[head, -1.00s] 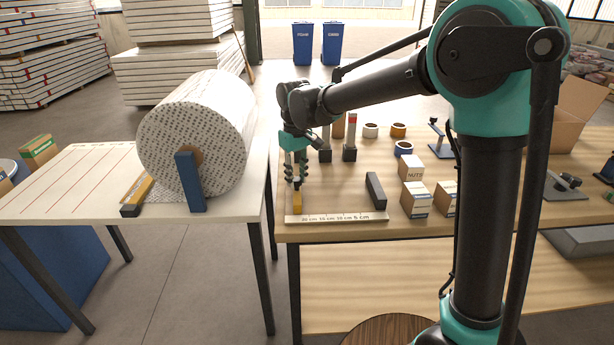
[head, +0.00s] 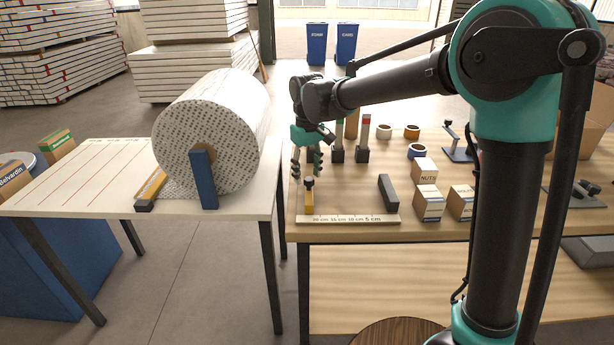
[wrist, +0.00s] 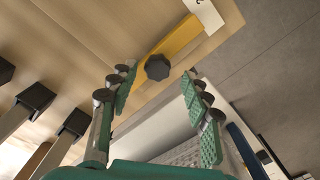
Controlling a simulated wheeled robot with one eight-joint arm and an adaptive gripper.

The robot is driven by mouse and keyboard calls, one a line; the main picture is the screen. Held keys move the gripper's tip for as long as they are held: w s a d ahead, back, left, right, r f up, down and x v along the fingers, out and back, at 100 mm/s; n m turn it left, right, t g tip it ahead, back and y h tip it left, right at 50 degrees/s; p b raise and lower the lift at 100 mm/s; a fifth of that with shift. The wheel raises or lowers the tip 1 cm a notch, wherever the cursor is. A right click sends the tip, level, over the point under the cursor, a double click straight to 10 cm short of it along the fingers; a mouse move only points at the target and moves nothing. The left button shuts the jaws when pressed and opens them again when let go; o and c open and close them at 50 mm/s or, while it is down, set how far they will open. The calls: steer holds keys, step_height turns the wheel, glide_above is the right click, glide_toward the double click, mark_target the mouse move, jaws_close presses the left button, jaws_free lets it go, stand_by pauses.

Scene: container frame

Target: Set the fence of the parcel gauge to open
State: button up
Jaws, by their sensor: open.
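The parcel gauge (head: 350,219) lies at the front left of the wooden table, with a pale scale strip along its front and a dark block (head: 388,193) at its right end. Its yellow fence (head: 309,203), topped by a black knob (head: 309,182), stands at the left, high-number end of the scale. My gripper (head: 306,172) is open and empty, just above and behind the knob. In the wrist view the yellow fence (wrist: 178,40) and knob (wrist: 157,67) show beyond the parted fingertips (wrist: 155,85), with the knob clear of both.
Posts with dark bases (head: 362,150) stand behind the gauge. Tape rolls (head: 412,131) and small cartons (head: 428,203) are to the right. A big paper roll (head: 212,125) rests on the separate white table at left, across a narrow gap.

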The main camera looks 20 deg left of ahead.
mark_target(307, 179)
step_height(307, 179, up, 10)
steer(key=shift+r, duration=0.25)
steer(key=shift+s, duration=0.1)
